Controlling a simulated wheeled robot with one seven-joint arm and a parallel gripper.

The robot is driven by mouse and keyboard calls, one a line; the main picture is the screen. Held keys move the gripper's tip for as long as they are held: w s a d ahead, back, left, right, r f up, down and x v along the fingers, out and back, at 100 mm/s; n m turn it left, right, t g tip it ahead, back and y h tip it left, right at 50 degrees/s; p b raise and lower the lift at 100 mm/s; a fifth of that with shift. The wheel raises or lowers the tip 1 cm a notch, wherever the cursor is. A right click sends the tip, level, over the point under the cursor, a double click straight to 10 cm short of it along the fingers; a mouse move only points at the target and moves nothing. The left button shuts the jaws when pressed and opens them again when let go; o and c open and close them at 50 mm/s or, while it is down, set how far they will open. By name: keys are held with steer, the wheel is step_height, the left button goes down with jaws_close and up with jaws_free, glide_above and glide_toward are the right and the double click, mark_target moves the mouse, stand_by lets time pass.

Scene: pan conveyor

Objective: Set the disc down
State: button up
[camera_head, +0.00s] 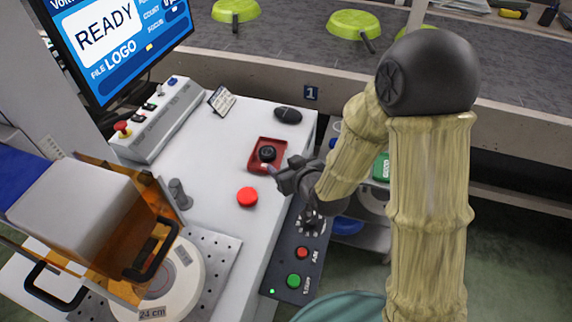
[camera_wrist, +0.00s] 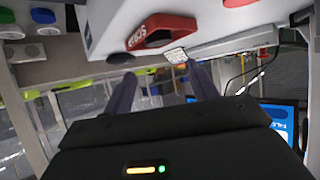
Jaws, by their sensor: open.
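A small black round piece (camera_head: 267,153), which looks like the disc, sits in a red tray (camera_head: 253,161) on the white worktop. The red tray also shows at the top of the wrist view (camera_wrist: 180,24), with white lettering and a dark shape at its edge. My gripper (camera_head: 281,178) is just in front and to the right of the tray. In the wrist view my gripper (camera_wrist: 160,84) has its two dark fingers spread apart with nothing between them. It is apart from the black piece. The disc's underside is hidden.
A red button (camera_head: 247,197) stands on the worktop near my gripper. A black mouse (camera_head: 288,114) lies behind the tray. An orange guarded fixture (camera_head: 158,225) with a round plate (camera_head: 190,262) is at lower left. A control panel (camera_head: 290,262) is at the front edge. Green pans (camera_head: 354,24) lie on the conveyor.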

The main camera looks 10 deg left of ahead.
steer(key=shift+w, duration=0.1)
stand_by(0.6)
steer(key=shift+d, duration=0.2)
steer(key=d+m+g+h, duration=0.25)
steer(key=d+h, duration=0.25)
steer(key=d, duration=0.9)
steer(key=s+d+r+m+g+h, duration=0.2)
steer(key=s+d+r+m+g, duration=0.1)
steer(key=s+d, duration=0.8)
steer(key=d+m+g, duration=0.1)
steer(key=m, duration=0.1)
steer(key=shift+s+d+r+m+h, duration=0.25)
steer(key=shift+d+r+m+h, duration=0.05)
steer(key=shift+d+m+h, duration=0.1)
